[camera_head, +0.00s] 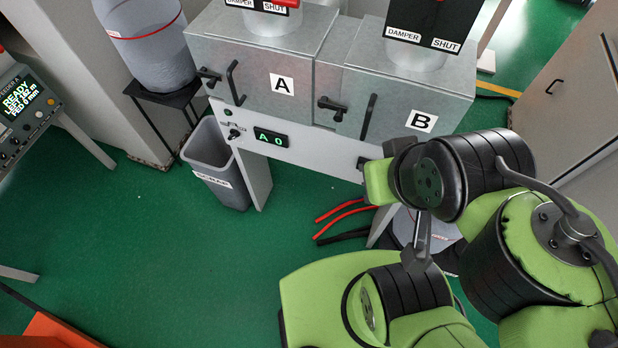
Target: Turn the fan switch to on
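The fan switch is not clearly labelled. A small dark knob (234,133) with a light mark beside it sits on the grey front panel (310,150) below door A, left of a display (270,137) reading "A 0" in green. It may be the fan switch; its setting is too small to read. Another dark knob or fitting (362,162) shows further right on the panel, partly hidden by my arm. My green and black arm fills the lower right. A grey metal part below its wrist may belong to my gripper; no fingertips can be made out. The arm is well right of the left knob.
Doors A (262,84) and B (395,105) have black handles and latches. A grey bin (214,165) stands below the panel's left end. Red and black hoses (345,217) lie on the floor. A console (25,110) reads READY at left. Green floor in front is clear.

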